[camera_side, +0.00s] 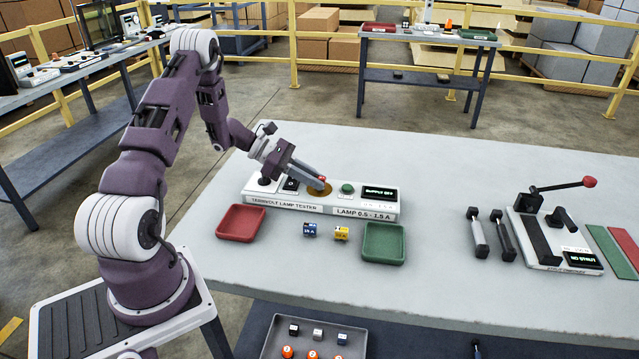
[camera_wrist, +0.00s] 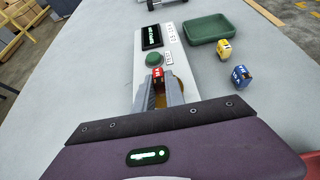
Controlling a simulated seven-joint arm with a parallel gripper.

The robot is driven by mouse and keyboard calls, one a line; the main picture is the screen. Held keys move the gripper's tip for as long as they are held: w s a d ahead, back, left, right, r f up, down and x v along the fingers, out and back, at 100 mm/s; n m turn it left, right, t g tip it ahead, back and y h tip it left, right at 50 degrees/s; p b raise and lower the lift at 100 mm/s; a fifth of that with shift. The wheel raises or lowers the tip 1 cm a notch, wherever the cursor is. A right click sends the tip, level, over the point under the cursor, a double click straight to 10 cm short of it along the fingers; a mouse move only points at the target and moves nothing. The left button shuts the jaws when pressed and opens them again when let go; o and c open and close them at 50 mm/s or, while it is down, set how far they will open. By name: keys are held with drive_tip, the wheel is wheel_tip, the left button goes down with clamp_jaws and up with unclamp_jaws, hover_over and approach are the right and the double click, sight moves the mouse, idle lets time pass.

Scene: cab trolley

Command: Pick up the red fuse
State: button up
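The red fuse (camera_wrist: 157,73) is a small red block with a white mark, between my fingertips in the wrist view. It shows only as a small red patch (camera_side: 322,178) in the side view. My gripper (camera_side: 318,181) reaches over the round brass plate (camera_side: 313,190) of the lamp tester (camera_side: 300,207). The fingers (camera_wrist: 160,88) look closed against both sides of the fuse. They hide its lower part, so I cannot tell whether it touches the plate. The tester has a green button (camera_side: 347,187) and a display (camera_side: 379,192) reading "SUPPLY OFF".
A blue fuse (camera_side: 310,230) and a yellow fuse (camera_side: 341,233) lie in front of the tester. They are between a red tray (camera_side: 241,222) and a green tray (camera_side: 384,243). A lever press (camera_side: 550,238) and two dark-ended rods (camera_side: 477,234) are at the right.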

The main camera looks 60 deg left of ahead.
clamp_jaws()
